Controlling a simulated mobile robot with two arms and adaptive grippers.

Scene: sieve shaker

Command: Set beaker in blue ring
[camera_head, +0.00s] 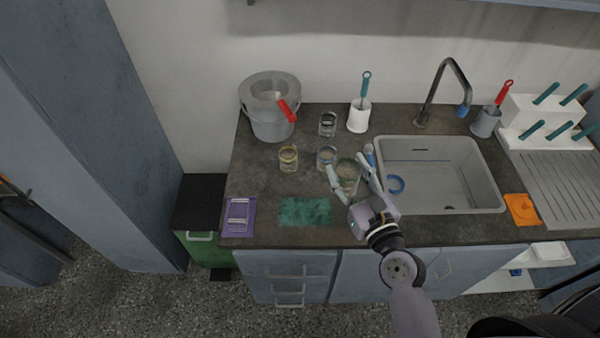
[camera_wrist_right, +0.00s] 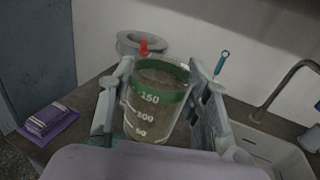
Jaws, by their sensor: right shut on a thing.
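My right gripper (camera_head: 352,170) is shut on a clear beaker (camera_head: 347,177) with a green band. In the right wrist view the beaker (camera_wrist_right: 155,105) stands roughly upright between the two fingers, with white marks 50, 100 and 150. A blue ring (camera_head: 396,184) shows at the left side of the sink, right of my right gripper. A glass with a blue band (camera_head: 327,157) stands on the counter just left of the held beaker. I cannot tell whether the held beaker touches the counter. My left gripper is not in view.
A yellow-banded glass (camera_head: 288,158) and a dark-banded glass (camera_head: 328,124) stand nearby. A grey pot (camera_head: 270,118), a white brush holder (camera_head: 359,117) and the sink (camera_head: 470,205) with its faucet (camera_head: 440,85) surround the area. A green cloth (camera_head: 305,211) and purple pack (camera_head: 238,217) lie in front.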

